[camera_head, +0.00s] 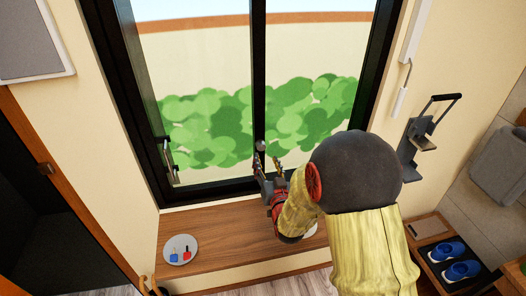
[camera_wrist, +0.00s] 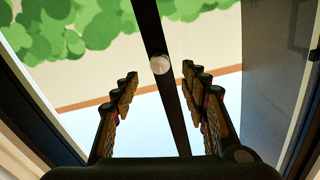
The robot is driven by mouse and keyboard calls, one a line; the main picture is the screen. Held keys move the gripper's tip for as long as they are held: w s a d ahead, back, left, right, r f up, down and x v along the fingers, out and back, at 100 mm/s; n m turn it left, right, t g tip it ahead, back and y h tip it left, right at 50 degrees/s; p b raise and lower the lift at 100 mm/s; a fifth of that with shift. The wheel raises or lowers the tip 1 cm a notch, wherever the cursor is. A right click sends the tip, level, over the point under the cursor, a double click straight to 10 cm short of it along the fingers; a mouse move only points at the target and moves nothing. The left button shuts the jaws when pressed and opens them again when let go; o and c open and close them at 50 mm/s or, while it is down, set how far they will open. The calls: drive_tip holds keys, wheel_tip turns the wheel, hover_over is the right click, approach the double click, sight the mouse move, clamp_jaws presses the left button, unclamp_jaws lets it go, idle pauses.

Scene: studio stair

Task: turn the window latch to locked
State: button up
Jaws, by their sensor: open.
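A small round pale knob (camera_head: 261,146), which looks like the window latch, sits on the dark middle bar of the window. It also shows in the wrist view (camera_wrist: 159,65); whether it stands locked cannot be told. My gripper (camera_head: 269,166) is open and empty, just below the knob in the head view. In the wrist view my gripper (camera_wrist: 159,77) has a fingertip on each side of the bar, with the knob between and slightly beyond the tips. No contact is visible.
A metal handle (camera_head: 170,162) is on the left window frame. A wooden sill (camera_head: 225,232) below holds a round plate (camera_head: 181,249) with small red and blue items. A grey bracket with a black lever (camera_head: 420,135) is on the right wall. Blue slippers (camera_head: 452,258) lie lower right.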

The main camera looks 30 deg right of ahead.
sight(262, 148)
drive_tip(key=x, duration=0.7)
drive_tip(key=shift+w+d, duration=0.1)
drive_tip(key=shift+w, duration=0.15)
drive_tip(key=c, duration=1.1)
drive_tip(key=shift+c, duration=0.3)
